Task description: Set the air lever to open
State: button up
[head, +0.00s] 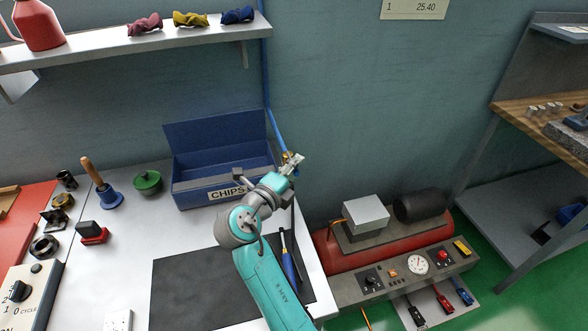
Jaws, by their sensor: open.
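A blue air pipe (271,115) runs down the wall and bends right behind the back edge of the white bench. A small brass-coloured fitting (287,156) shows on it, right by my gripper. The air lever itself is too small and too covered by my gripper to make out, so I cannot tell its position. My gripper (296,161) is open at the end of my teal and grey arm, above the right end of the blue CHIPS bin. I cannot tell whether it touches the fitting.
The open blue CHIPS bin (222,188) stands below and left of my gripper. A dark mat (195,285) with a blue-handled tool (288,262) lies in front. A red compressor (345,257) stands to the right. A shelf (110,45) hangs above left.

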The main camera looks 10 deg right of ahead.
jog(key=v, duration=1.2)
jog(key=shift+s, duration=0.15)
